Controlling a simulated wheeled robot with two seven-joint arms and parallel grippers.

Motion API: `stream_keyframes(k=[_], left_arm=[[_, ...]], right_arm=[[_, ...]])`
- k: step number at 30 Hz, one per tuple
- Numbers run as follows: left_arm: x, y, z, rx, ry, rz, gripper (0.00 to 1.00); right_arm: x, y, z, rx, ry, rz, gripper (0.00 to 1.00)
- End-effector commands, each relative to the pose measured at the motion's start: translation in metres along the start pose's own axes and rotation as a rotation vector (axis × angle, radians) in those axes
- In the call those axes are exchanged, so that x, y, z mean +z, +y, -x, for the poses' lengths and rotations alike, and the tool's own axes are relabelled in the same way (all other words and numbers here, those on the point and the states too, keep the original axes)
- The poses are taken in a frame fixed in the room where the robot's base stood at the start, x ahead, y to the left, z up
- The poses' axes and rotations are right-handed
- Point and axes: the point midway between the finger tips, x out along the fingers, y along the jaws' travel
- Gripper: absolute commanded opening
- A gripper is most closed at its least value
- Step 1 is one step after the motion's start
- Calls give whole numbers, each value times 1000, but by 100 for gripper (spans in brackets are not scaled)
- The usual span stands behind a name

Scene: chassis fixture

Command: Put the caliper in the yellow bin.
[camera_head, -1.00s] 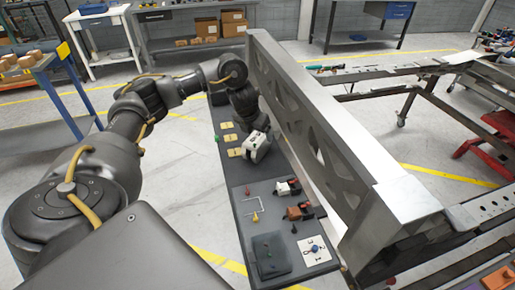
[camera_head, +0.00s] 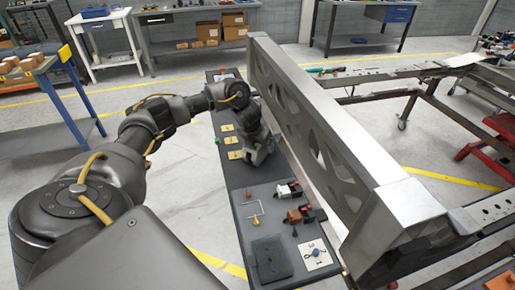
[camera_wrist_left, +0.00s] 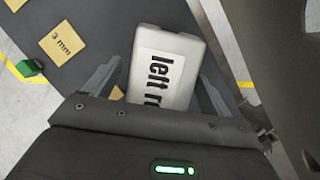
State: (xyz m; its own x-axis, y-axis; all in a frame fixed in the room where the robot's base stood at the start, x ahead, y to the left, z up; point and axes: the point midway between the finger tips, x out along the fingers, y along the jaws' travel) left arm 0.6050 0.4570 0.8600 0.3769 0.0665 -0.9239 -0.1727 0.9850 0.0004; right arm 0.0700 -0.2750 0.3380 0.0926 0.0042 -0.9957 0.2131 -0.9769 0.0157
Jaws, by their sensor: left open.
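My left gripper (camera_head: 260,150) is open over the dark bench (camera_head: 236,190), beside the large metal frame. In the left wrist view, its two fingers (camera_wrist_left: 158,85) stand on either side of a white box (camera_wrist_left: 167,65) with black lettering beginning "left r". The lettering is partly cut off by the gripper body. I cannot pick out a caliper for certain. A thin pale bracket-shaped piece (camera_head: 254,213) lies on the bench, too small to name. I cannot make out a yellow bin in either view. My right gripper is not in view.
The metal frame (camera_head: 345,135) rises along the bench's right side. Yellow squares (camera_head: 228,128) lie left of my gripper; one reads "3 mm" in the wrist view (camera_wrist_left: 62,45). A green cube (camera_wrist_left: 30,68), power tools (camera_head: 299,214) and a dark pad (camera_head: 271,258) also lie there.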

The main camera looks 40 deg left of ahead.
Motion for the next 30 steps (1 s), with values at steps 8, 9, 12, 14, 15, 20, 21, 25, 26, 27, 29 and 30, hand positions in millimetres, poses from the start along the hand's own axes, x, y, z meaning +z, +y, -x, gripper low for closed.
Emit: stream_keyframes(k=[8,9,12,14,15,20,21,25,26,27,29,30], left_arm=[[-1,0,-1,0,0,0,84],[-1,0,-2,0,0,0,84],[-2,0,-3,0,0,0,84],[-2,0,-4,0,0,0,84],[-2,0,-4,0,0,0,84],[-2,0,-4,0,0,0,84],[-2,0,-4,0,0,0,84],[-2,0,-4,0,0,0,81],[-2,0,-4,0,0,0,77],[-2,0,-4,0,0,0,72],[-2,0,-4,0,0,0,64],[-2,0,-4,0,0,0,59]], right_arm=[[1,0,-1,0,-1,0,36],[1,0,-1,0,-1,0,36],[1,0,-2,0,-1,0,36],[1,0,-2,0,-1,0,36],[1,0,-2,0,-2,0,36],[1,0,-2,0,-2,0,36],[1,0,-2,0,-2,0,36],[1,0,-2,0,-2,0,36],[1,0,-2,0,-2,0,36],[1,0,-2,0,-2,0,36],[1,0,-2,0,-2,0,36],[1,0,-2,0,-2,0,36]])
